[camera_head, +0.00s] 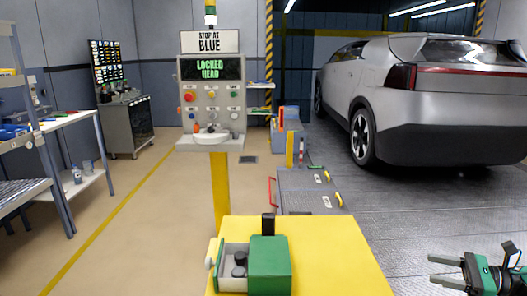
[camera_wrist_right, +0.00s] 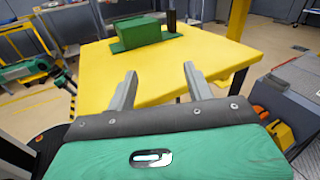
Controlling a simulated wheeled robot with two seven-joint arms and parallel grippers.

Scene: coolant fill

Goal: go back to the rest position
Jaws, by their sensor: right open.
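My right gripper (camera_head: 433,270) is at the lower right of the head view, to the right of the yellow table (camera_head: 340,255), its fingers pointing left. Its two grey fingers are spread apart with nothing between them. In the right wrist view the gripper (camera_wrist_right: 160,71) is also open and empty, with the yellow table (camera_wrist_right: 210,55) beyond the fingers. My left gripper does not show in the head view. A green and black part at the left of the right wrist view may belong to my left arm; no jaws can be made out there.
A green box (camera_head: 270,268) with a light open compartment is on the yellow table. A control post (camera_head: 212,100) reads "STOP AT BLUE" and "LOCKED HEAD". A silver car (camera_head: 430,95) stands at the back right. Shelves and a workbench (camera_head: 75,120) are at the left. Open floor lies between.

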